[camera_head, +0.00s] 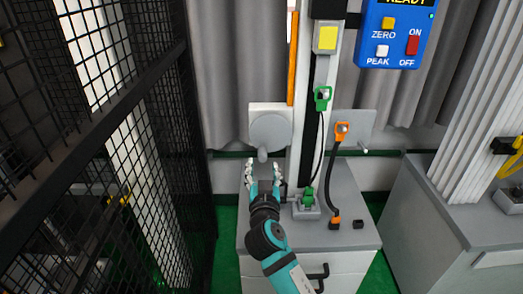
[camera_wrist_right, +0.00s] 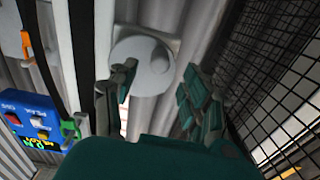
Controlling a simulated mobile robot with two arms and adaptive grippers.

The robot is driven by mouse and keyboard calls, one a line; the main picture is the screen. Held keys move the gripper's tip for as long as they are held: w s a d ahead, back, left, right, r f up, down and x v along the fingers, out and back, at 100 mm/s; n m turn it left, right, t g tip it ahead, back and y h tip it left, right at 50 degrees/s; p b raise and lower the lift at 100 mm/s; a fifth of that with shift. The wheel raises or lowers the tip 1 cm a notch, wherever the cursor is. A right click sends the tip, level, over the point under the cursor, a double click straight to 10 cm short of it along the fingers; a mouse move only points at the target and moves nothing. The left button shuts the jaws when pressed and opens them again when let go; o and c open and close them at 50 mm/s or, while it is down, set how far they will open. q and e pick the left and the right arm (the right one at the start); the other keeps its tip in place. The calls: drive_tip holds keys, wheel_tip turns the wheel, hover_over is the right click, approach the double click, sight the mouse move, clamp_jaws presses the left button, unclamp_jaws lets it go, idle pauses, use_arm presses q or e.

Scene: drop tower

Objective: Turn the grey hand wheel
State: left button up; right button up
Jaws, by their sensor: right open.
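The grey hand wheel (camera_head: 269,130) is a round disc on a square plate, left of the tower's column. Its short grey handle (camera_head: 262,155) sticks out at the disc's lower edge. My right gripper (camera_head: 262,172) is just below the handle in the head view, fingers spread and pointing up at it, with nothing between them. In the right wrist view the wheel (camera_wrist_right: 135,75) lies beyond the open fingers (camera_wrist_right: 157,88). Whether a finger touches the handle cannot be told. My left gripper is not in view.
A blue control box (camera_head: 396,35) hangs upper right. A black mesh fence (camera_head: 150,110) stands close on the left.

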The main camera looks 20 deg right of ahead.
sight(262, 153)
drive_tip(key=x, duration=0.7)
drive_tip(key=shift+w+d+p, duration=0.1)
drive_tip(key=shift+w+p, duration=0.25)
drive_tip(key=shift+p, duration=0.05)
drive_tip(key=shift+c, duration=0.4)
clamp_jaws()
